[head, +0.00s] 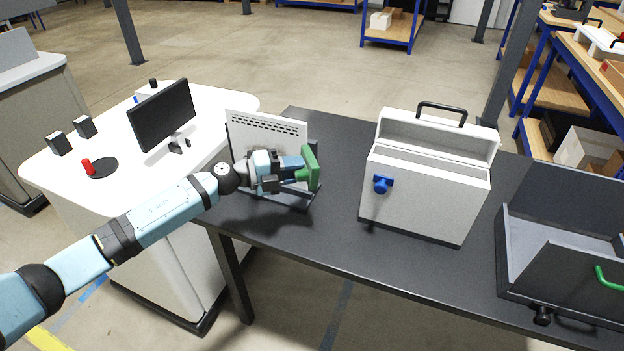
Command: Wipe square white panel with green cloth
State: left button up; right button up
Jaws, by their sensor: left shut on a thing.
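The square white panel (242,124) stands upright near the left end of the dark table, with rows of dark slots near its top edge. My left gripper (300,174) is in front of it and covers much of its middle and lower right. The gripper is shut on the green cloth (311,168), which looks like a thick upright green pad at the panel's right side. I cannot tell whether the cloth touches the panel. My right gripper is not in view.
The dark table (335,225) carries a white case (425,192) with a blue latch at the middle and an open dark box (560,262) at the right. A white desk (215,103) with a monitor (161,115) stands at the left. Bare tabletop lies between panel and case.

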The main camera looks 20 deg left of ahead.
pick_arm(q)
jog(key=a+f+n+t+y, duration=0.2)
jog(key=a+n+t+y, duration=0.15)
jog(key=a, duration=0.35)
jog(key=s+a+f+n+t+y, duration=0.1)
jog(key=a+f+n+t+y, duration=0.15)
jog(key=a+y, duration=0.35)
jog(key=a+f+n+t+y, duration=0.2)
jog(key=a+n+y, duration=0.15)
jog(key=a, duration=0.45)
jog(key=shift+n, duration=0.35)
jog(key=w, duration=0.3)
jog(key=w+d, duration=0.1)
jog(key=w, duration=0.1)
jog(key=shift+w, duration=0.3)
jog(key=shift+h, duration=0.3)
jog(key=shift+w+b, duration=0.35)
jog(key=shift+w, duration=0.6)
